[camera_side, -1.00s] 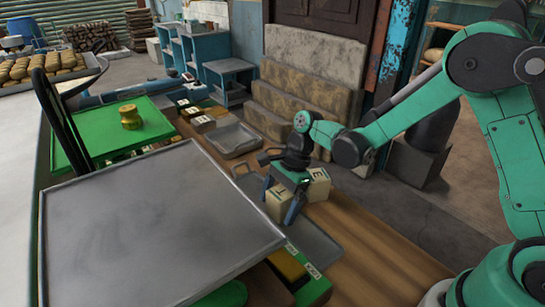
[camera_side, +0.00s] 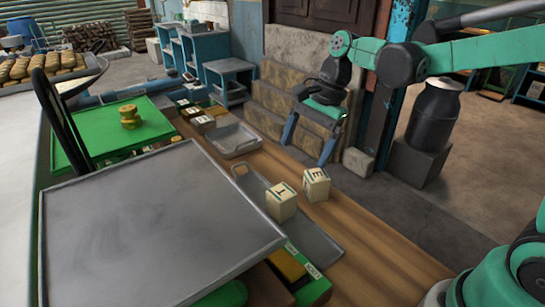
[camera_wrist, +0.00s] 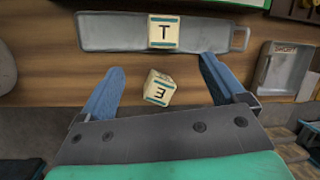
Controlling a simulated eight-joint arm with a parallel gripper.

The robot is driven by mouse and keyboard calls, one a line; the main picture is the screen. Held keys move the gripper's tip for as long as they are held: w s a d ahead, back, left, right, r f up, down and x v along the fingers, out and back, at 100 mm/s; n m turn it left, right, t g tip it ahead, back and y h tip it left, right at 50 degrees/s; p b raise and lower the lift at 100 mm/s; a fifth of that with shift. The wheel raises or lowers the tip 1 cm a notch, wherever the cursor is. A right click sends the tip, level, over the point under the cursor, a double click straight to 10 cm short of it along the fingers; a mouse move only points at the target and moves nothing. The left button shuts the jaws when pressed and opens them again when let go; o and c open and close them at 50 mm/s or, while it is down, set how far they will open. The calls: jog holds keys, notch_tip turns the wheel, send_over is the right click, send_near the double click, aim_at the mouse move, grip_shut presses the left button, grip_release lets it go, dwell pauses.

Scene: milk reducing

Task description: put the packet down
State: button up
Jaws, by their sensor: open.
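A cream packet marked T (camera_side: 282,201) sits on the long grey tray (camera_side: 315,240). In the wrist view this packet (camera_wrist: 163,32) is near the top, on the tray (camera_wrist: 110,31). A second cream packet marked E (camera_side: 316,184) stands on the wooden bench beside the tray; it shows turned at an angle in the wrist view (camera_wrist: 159,88). My gripper (camera_side: 305,155) is open and empty, raised above and behind the packets. In the wrist view its blue fingers (camera_wrist: 160,78) are wide apart, with the E packet showing between them.
A large grey panel (camera_side: 150,220) covers the front left. A smaller grey tray (camera_side: 234,141) lies farther back on the bench. A green board (camera_side: 90,140) holds a yellow stacked object (camera_side: 130,117). The wooden bench (camera_side: 375,265) is bare at the front right.

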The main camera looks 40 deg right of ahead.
jog(key=s+d+n+t+h, duration=0.1)
jog(key=s+n+t+h, duration=0.2)
jog(key=n, duration=1.2)
jog(key=s+t, duration=0.3)
jog(key=s, duration=0.1)
jog(key=shift+s+d+h, duration=0.2)
jog(key=shift+s+h, duration=0.1)
jog(key=shift+s, duration=0.05)
